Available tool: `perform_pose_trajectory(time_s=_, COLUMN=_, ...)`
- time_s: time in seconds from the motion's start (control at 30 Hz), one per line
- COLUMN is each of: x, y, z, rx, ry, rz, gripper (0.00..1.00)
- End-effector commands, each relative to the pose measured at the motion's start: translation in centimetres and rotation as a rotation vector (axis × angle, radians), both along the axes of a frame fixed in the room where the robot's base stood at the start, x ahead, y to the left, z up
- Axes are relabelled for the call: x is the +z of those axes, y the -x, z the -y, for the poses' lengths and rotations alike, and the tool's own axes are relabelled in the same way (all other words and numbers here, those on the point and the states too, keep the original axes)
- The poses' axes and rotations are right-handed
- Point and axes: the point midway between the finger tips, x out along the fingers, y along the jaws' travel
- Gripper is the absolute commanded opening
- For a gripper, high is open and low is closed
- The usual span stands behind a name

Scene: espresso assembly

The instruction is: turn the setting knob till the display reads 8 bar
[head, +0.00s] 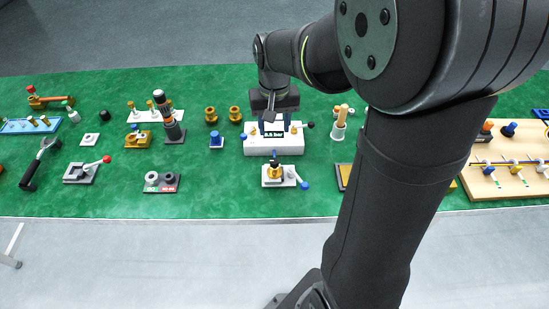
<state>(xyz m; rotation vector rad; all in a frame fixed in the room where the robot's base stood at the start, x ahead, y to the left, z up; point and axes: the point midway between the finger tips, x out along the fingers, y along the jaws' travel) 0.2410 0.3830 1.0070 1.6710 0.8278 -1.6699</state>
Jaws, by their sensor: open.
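The white block with the dark display (273,135) stands upright near the middle of the green mat. The display shows white text ending in "bar"; its digits are too small to read surely. My gripper (272,122) points down at the top of this block, with its fingers apart. The setting knob cannot be told apart for sure: a small brass part (293,130) shows beside the fingers and a black-ended lever (308,125) sticks out to the right. Whether the fingers touch anything is unclear.
A fixture with a brass part (274,172) and a blue-ended lever (304,185) stands in front of the block. My arm hides much of the right.

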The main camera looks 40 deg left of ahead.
Motion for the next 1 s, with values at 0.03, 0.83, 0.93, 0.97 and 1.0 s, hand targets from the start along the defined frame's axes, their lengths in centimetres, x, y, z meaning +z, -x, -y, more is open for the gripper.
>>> perform_pose_trajectory(time_s=0.03, x=0.9, y=0.0, z=0.0, rx=0.072, ry=-0.003, rz=0.002, gripper=0.47)
perform_pose_trajectory(time_s=0.83, x=-5.2, y=0.1, z=0.3, rx=0.352, ry=0.005, rz=-0.003, gripper=0.47)
perform_pose_trajectory(time_s=0.93, x=-7.4, y=0.1, z=0.3, rx=0.352, ry=0.005, rz=-0.002, gripper=0.47)
perform_pose_trajectory(time_s=0.97, x=-8.1, y=0.1, z=0.3, rx=0.352, ry=0.006, rz=-0.003, gripper=0.47)
perform_pose_trajectory(time_s=1.0, x=-8.9, y=0.1, z=0.3, rx=0.351, ry=0.005, rz=-0.002, gripper=0.47)
